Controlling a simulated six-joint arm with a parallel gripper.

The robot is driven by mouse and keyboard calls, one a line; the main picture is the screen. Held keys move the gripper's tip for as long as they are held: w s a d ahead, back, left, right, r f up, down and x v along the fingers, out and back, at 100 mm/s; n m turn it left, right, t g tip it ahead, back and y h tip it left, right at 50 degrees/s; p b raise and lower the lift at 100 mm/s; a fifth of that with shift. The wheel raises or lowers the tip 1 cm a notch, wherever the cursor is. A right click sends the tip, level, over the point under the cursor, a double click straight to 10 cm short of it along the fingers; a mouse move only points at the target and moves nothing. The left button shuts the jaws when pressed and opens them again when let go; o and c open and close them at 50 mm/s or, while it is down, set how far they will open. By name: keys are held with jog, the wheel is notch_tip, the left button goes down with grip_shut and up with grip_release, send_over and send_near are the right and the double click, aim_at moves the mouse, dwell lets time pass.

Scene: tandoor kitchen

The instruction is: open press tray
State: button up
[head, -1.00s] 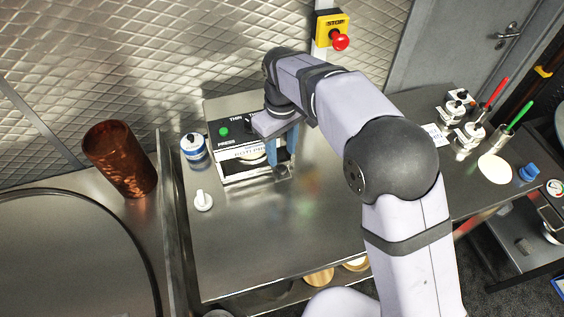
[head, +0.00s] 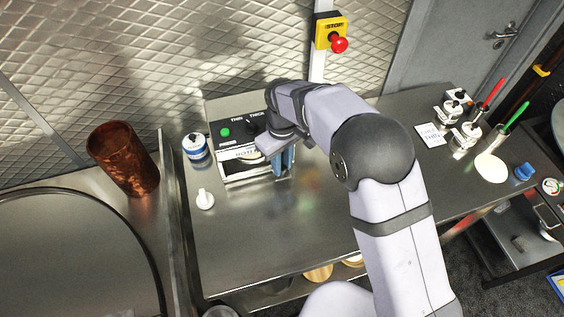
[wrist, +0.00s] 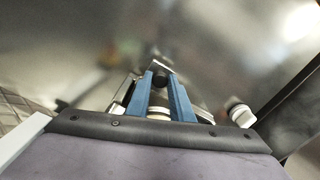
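The roti press (head: 232,136) is a box at the back left of the steel counter, with a black panel, green button and thin/thick marking. Its pale lettered front (head: 238,168) faces the open counter; the wrist and fingers cover its right part. My gripper (head: 284,166) points down in front of the press. In the wrist view, the blue fingers (wrist: 161,79) have a dark knob (wrist: 161,81) between their tips, apparently touching both sides. A pale round piece (wrist: 159,113) shows between the fingers further back. How far the tray stands out is hidden.
A blue-and-white jar (head: 195,148) stands left of the press, and a small white knobbed object (head: 205,199) stands in front of it. A copper tumbler (head: 125,160) is further left, past a raised edge. Shakers (head: 466,135) and a flatbread (head: 490,167) are far right. The counter's middle is clear.

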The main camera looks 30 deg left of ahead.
grip_shut()
jog(key=shift+s+d, duration=0.1)
jog(key=shift+s, duration=0.1)
jog(key=s+d+b, duration=0.1)
jog(key=s+d, duration=1)
jog(key=shift+s+d+b, duration=0.15)
jog(key=shift+d+b, duration=0.1)
jog(key=shift+b, duration=0.15)
jog(key=o, duration=0.9)
grip_release()
